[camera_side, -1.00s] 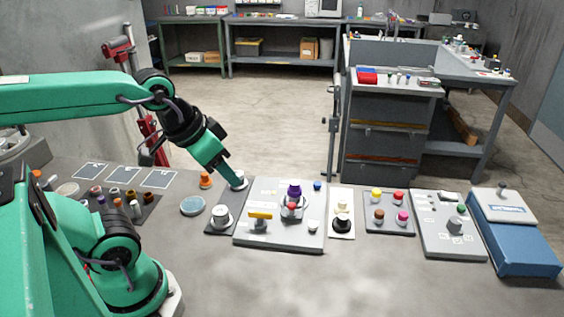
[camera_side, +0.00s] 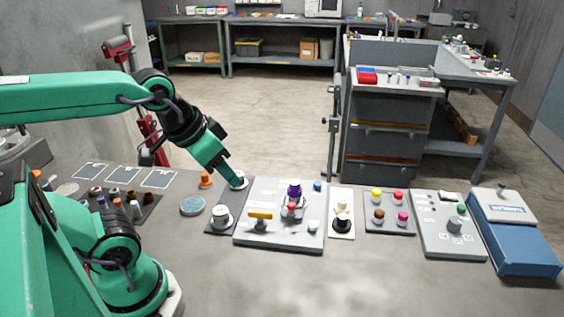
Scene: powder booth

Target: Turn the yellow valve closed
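The yellow valve (camera_side: 260,215) is a short yellow bar handle on a pale stem. It stands at the left part of a light grey panel (camera_side: 270,240), and the bar lies roughly left to right in the picture. My gripper (camera_side: 237,181) points down and to the right, behind and left of the valve. Its tip is at a white knob (camera_side: 241,184) on the dark plate, apart from the yellow handle. The fingers are small and seen edge-on, so I cannot tell whether they are open or touch the knob.
A purple-topped knob (camera_side: 294,189) stands on the same panel, right of the valve. A second white knob (camera_side: 221,213) is on the dark plate (camera_side: 217,228). An orange piece (camera_side: 205,179) and a round blue-grey disc (camera_side: 193,206) lie left. The front table is clear.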

